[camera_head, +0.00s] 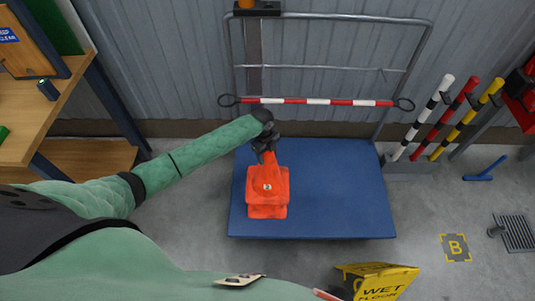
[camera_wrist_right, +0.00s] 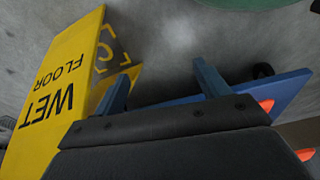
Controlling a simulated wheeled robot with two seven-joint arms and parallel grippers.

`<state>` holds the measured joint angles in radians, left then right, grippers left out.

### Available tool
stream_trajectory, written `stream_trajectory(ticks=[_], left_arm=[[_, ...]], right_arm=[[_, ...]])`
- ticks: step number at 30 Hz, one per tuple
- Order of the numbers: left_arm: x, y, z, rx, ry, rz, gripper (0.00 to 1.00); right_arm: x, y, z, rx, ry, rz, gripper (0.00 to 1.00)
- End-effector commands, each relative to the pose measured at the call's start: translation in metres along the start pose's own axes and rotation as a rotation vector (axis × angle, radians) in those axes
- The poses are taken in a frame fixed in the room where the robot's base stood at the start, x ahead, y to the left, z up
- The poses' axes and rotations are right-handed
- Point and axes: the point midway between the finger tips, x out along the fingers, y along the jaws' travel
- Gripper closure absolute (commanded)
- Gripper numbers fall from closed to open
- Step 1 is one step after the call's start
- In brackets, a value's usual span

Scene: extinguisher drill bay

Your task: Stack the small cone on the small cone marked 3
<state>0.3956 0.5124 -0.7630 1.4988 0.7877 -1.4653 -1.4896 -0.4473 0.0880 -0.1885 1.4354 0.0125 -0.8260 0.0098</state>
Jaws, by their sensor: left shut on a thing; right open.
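My left gripper (camera_head: 266,152) is shut on the top of an orange small cone (camera_head: 268,170) over the blue platform. Another orange base (camera_head: 267,212) shows directly below it, so the two cones overlap in the head view. A small pale mark is on the orange face, too small to read. Whether the upper cone rests on the lower one or hangs just above it I cannot tell. My right gripper (camera_wrist_right: 162,88) is open and empty in the right wrist view, near a yellow sign. Orange bits show at that view's right edge.
The blue platform trolley (camera_head: 345,190) has free room right of the cones. A yellow wet floor sign (camera_head: 378,280) stands in front; it fills the left of the wrist view (camera_wrist_right: 60,90). Striped and coloured posts (camera_head: 445,125) stand at right, a wooden bench (camera_head: 50,110) at left.

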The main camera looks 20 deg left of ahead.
Motion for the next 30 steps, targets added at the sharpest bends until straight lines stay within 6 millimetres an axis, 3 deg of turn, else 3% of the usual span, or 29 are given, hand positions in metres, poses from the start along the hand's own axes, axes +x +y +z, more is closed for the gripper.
stream_trajectory(ticks=[15, 30], left_arm=[[0.027, 0.000, 0.004, 0.000, 0.000, -0.001, 0.84], [0.030, 0.000, 0.004, 0.000, 0.000, 0.000, 0.84]], right_arm=[[-0.045, -0.011, -0.019, 0.010, -0.022, -0.017, 0.26], [-0.056, -0.013, -0.021, 0.012, -0.028, -0.021, 0.26]])
